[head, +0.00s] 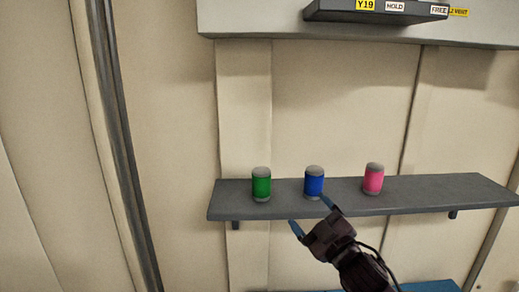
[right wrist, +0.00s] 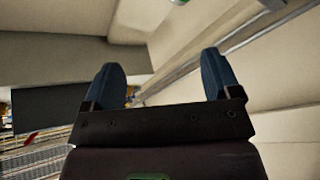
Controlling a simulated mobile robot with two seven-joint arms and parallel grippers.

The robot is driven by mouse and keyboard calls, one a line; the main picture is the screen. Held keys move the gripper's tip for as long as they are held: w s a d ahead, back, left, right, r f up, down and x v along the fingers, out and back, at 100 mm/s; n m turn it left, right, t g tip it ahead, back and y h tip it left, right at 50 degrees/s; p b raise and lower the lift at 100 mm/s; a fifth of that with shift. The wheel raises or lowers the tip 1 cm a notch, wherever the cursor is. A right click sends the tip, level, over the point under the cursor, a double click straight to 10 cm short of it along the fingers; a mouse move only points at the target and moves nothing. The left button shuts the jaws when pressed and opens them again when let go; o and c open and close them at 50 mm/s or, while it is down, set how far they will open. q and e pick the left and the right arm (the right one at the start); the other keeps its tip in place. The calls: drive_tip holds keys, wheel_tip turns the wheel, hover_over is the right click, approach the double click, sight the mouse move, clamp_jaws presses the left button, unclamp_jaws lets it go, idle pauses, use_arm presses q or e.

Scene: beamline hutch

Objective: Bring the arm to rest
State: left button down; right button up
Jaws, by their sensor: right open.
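My right gripper (head: 312,215) is in front of the grey shelf in the head view, below the blue can. Its two blue fingers are spread apart with nothing between them. In the right wrist view the open fingers (right wrist: 168,85) show empty, with the wall behind. A green can (head: 261,185), a blue can (head: 314,182) and a pink can (head: 373,179) stand upright on the shelf (head: 430,192), spaced apart. One fingertip overlaps the lower edge of the blue can in the picture; I cannot tell whether they touch. My left gripper is not in view.
Above the shelf is a pale box-like overhang (head: 260,20) with a dark labelled unit (head: 375,14) on it. A dark vertical pipe (head: 122,140) runs down the wall at left. A blue surface (head: 432,286) shows at the bottom. The shelf's right part is clear.

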drive_tip(key=s+d+f+m+g+h, duration=0.1)
drive_tip(key=s+d+f+m+h, duration=0.15)
drive_tip(key=f, duration=0.35)
drive_tip(key=s+d+f+m+h, duration=0.2)
drive_tip(key=d+f+m, duration=0.1)
drive_tip(key=f, duration=0.3)
drive_tip(key=s+d+f+m+g+h, duration=0.1)
drive_tip(key=s+d+f+m+g, duration=0.1)
drive_tip(key=s+f, duration=0.5)
drive_tip(key=s+d+f+m+g+h, duration=0.2)
drive_tip(key=s+d+f, duration=0.3)
drive_tip(key=s+f, duration=0.3)
drive_tip(key=s+d+f+m+g+h, duration=0.2)
drive_tip(key=s+d+f+m, duration=0.1)
drive_tip(key=s+f, duration=0.5)
drive_tip(key=s, duration=0.2)
drive_tip(key=shift+s+d, duration=0.3)
drive_tip(key=shift+s, duration=0.1)
drive_tip(key=shift+m+h, duration=0.25)
